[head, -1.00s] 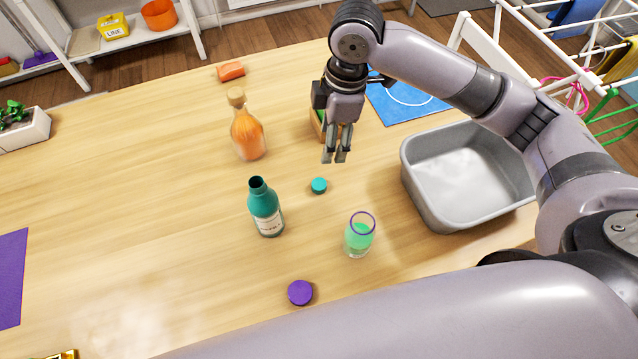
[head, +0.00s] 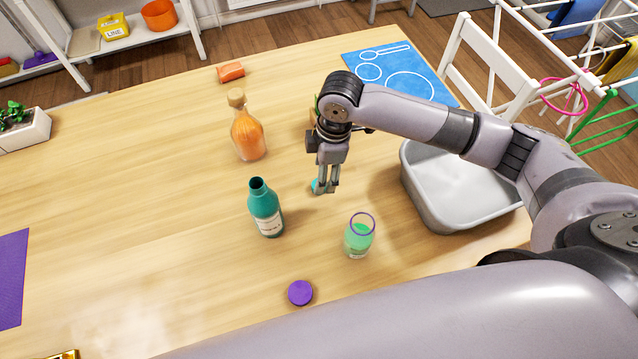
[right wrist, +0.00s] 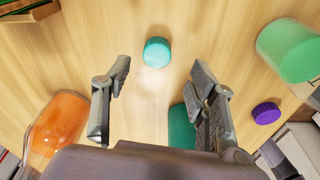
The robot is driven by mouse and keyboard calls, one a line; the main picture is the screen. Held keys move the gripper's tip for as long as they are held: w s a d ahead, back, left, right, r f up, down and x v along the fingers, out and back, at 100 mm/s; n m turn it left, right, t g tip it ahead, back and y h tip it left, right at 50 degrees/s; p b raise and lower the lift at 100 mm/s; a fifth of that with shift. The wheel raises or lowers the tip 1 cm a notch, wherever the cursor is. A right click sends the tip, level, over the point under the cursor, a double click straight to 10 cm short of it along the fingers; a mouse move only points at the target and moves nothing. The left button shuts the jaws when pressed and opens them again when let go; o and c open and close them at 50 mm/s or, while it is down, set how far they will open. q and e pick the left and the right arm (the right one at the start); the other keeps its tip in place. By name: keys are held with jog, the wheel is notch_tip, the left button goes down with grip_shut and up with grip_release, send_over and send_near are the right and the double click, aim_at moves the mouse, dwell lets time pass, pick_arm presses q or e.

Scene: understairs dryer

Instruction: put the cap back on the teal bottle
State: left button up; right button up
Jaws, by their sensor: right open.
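The teal bottle (head: 265,208) stands upright and uncapped on the table, left of my right gripper. Part of it shows in the right wrist view (right wrist: 181,128). The teal cap (head: 316,186) lies on the table, partly hidden behind my right gripper's fingers in the head view. In the right wrist view the cap (right wrist: 157,52) is in full sight, ahead of the fingers and not between them. My right gripper (head: 327,192) points down, open and empty, above the table by the cap. My left gripper is not in view.
A green-filled glass (head: 359,237) and a purple cap (head: 300,292) are near the front. An orange bottle (head: 247,135) with a cork stands behind the teal bottle. A grey basin (head: 470,185) is at the right. The table's left middle is clear.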

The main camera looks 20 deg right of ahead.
jog(key=f, duration=0.5)
jog(key=shift+w+a+f, duration=0.1)
jog(key=shift+w+a, duration=0.15)
jog(key=shift+c, duration=0.4)
jog(key=c, duration=0.7)
